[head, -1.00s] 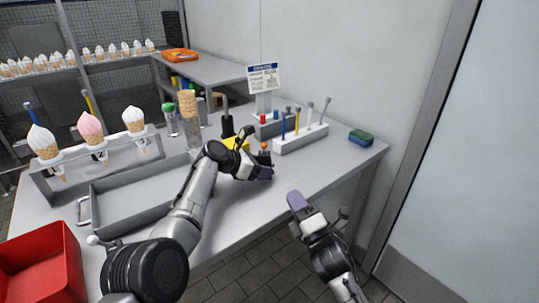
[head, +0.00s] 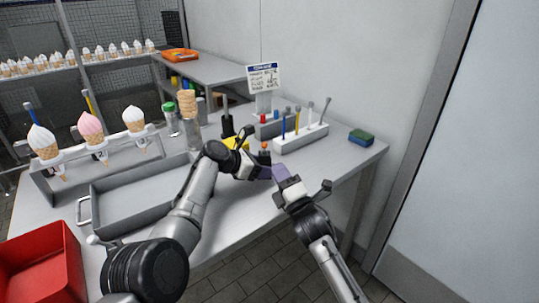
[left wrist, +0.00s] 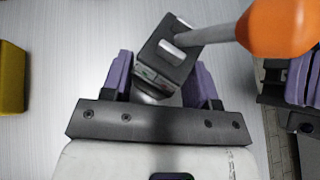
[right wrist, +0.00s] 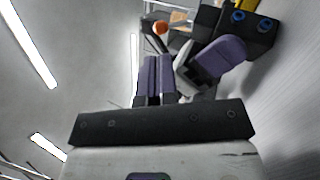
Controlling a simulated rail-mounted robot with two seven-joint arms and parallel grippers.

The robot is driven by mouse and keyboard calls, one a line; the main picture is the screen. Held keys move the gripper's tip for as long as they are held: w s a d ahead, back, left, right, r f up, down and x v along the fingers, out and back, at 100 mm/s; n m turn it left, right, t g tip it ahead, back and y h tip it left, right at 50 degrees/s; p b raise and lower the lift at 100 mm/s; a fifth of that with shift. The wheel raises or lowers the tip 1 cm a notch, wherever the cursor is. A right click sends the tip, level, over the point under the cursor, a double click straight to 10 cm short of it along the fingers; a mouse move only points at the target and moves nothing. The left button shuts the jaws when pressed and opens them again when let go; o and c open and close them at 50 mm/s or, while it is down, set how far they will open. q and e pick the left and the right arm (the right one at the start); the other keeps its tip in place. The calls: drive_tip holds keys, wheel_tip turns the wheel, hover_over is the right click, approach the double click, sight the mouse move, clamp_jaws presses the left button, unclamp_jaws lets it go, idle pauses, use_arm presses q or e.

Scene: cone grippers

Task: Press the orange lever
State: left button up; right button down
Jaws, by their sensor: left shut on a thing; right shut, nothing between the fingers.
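The orange lever has a round orange knob (head: 265,146) in the head view. In the left wrist view the knob (left wrist: 280,28) sits on a grey rod from a dark metal body (left wrist: 168,52). My left gripper (head: 263,172) is shut on this body, between its purple fingers (left wrist: 160,80), low over the table's front. My right gripper (head: 279,173) is shut and empty, close beside the left one, just right of and below the knob. In the right wrist view its fingers (right wrist: 158,75) are together, with the knob (right wrist: 160,27) beyond them and a left finger (right wrist: 220,57) at the right.
A yellow block (head: 238,142) lies behind my left gripper. A white rack (head: 300,138) with coloured sticks and a sponge (head: 361,137) are on the table at right. A grey tray (head: 140,205), cone stand (head: 100,160) and red bin (head: 42,262) are at left.

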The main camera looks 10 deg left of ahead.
sight(265, 148)
drive_tip(key=shift+x, duration=2.95)
